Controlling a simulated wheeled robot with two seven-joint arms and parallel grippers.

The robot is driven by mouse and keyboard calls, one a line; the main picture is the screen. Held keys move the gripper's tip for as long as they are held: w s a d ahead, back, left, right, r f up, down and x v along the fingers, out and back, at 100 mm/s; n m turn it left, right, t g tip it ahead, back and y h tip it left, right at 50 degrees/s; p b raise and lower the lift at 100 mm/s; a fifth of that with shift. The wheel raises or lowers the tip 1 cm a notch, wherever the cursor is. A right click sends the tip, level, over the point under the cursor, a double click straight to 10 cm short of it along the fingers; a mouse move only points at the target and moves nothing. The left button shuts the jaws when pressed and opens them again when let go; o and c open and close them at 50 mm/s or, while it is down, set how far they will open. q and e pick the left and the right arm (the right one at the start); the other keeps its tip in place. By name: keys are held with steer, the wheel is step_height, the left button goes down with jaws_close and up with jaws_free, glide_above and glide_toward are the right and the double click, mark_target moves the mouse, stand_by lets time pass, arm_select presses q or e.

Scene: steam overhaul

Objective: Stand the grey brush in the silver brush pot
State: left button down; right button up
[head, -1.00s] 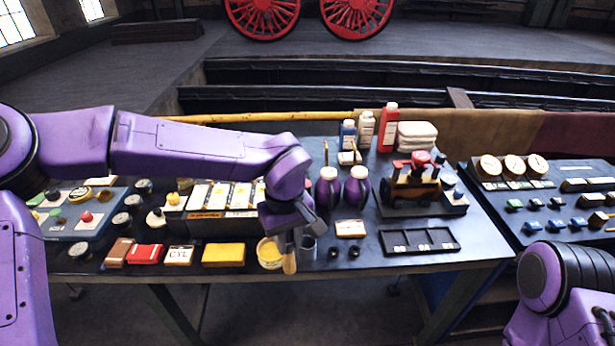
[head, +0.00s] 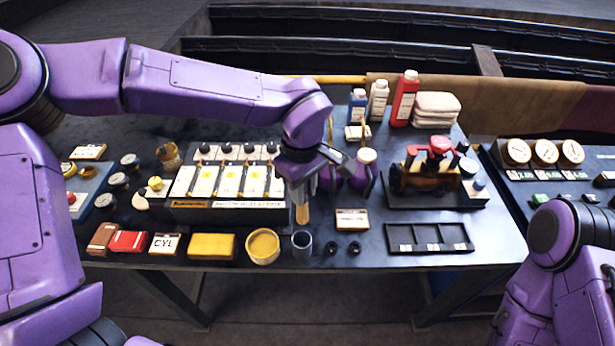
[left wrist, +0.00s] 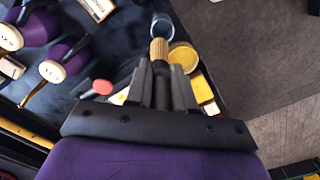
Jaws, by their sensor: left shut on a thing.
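My left gripper (head: 312,185) is shut on the grey brush (head: 302,212) and holds it upright, its tan end pointing down. The grey part is mostly hidden between the fingers. The silver brush pot (head: 302,241), a small open grey cylinder, stands near the table's front edge. In the head view the brush's lower end shows just above and behind the pot rim. In the left wrist view the brush's ribbed tan end (left wrist: 159,50) sticks out beyond the fingertips (left wrist: 161,72), with the pot (left wrist: 162,24) just past it. My right gripper is out of view.
A yellow round tin (head: 262,246) stands just left of the pot. Two small black rings (head: 342,248) and a labelled block (head: 352,218) lie to its right. Purple bottles (head: 362,172) stand behind, partly hidden by my gripper. A black divided tray (head: 428,238) lies further right.

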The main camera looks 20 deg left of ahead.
mark_target(302, 210)
arm_select(q)
steer(key=shift+s+f+b, duration=0.4)
steer(key=shift+s+b, duration=0.1)
steer(key=shift+b, duration=0.05)
steer(key=f+b, duration=0.3)
steer(key=shift+w+a+f, duration=0.1)
steer(key=shift+w+a, duration=0.05)
steer(key=shift+w, duration=0.1)
steer(key=f+b, duration=0.2)
steer(key=shift+s+b, duration=0.2)
steer(key=shift+b, duration=0.15)
steer(key=shift+w+f+b, duration=0.1)
steer(key=shift+f+b, duration=0.55)
steer(key=shift+f, duration=2.3)
steer(key=c, duration=0.9)
jaws_free()
step_height(302, 210, up, 11)
steer(key=shift+f+b, duration=0.15)
steer(key=shift+b, duration=0.35)
steer(key=shift+f, duration=0.1)
